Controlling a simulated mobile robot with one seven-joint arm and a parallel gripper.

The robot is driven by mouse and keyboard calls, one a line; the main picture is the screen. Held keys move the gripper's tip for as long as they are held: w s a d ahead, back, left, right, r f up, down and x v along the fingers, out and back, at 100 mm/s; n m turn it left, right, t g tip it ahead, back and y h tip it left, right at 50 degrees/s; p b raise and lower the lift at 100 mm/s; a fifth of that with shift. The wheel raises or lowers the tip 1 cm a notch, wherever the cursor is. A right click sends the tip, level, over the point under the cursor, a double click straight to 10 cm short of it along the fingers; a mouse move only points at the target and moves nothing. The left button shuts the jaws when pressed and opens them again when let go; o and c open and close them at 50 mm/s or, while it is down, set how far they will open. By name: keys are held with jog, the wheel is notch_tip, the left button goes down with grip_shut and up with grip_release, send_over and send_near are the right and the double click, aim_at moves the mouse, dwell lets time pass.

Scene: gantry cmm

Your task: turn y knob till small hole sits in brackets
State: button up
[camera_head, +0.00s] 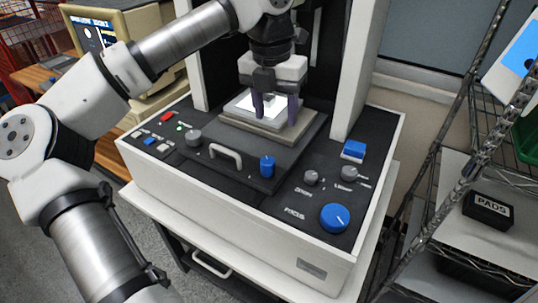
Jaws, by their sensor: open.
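My gripper (277,108) is open, fingers pointing down, above or in front of the bright stage plate (244,105) of the measuring machine. Nothing shows between its fingers. An upright blue knob (267,166) stands on the dark deck below the gripper, apart from it. A grey knob (193,138) sits at the deck's left, and a large blue knob (335,217) at front right beside lettering like "FOCUS". I cannot tell which knob is the Y knob. A monitor (92,36) at upper left shows a dark picture with white marks; the hole and brackets are too small to make out.
A pale handle (225,154) rises from the deck between the knobs. Two small grey knobs (312,178) (349,173) and a blue block (354,149) sit at right. Machine columns flank my arm. A wire shelf with a black PADS box (488,210) stands at right.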

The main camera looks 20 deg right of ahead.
aim_at(269, 160)
jog(key=shift+y, duration=0.4)
jog(key=f+p, duration=0.1)
jog(key=f, duration=0.3)
jog(key=f+p, duration=0.1)
jog(key=f, duration=0.4)
jog(key=a+f+p, duration=0.1)
jog(key=f, duration=0.4)
jog(key=shift+w+a, duration=0.1)
jog(key=shift+w, duration=0.3)
jog(key=shift+c, duration=0.4)
jog(key=c, duration=0.9)
jog(key=shift+f+m+b, duration=0.3)
jog(key=shift+b, duration=0.65)
jog(key=m+b, duration=0.2)
jog(key=shift+b, duration=0.4)
jog(key=shift+r+m+b, duration=0.3)
jog(key=shift+m+b, duration=0.5)
jog(key=shift+m, duration=0.4)
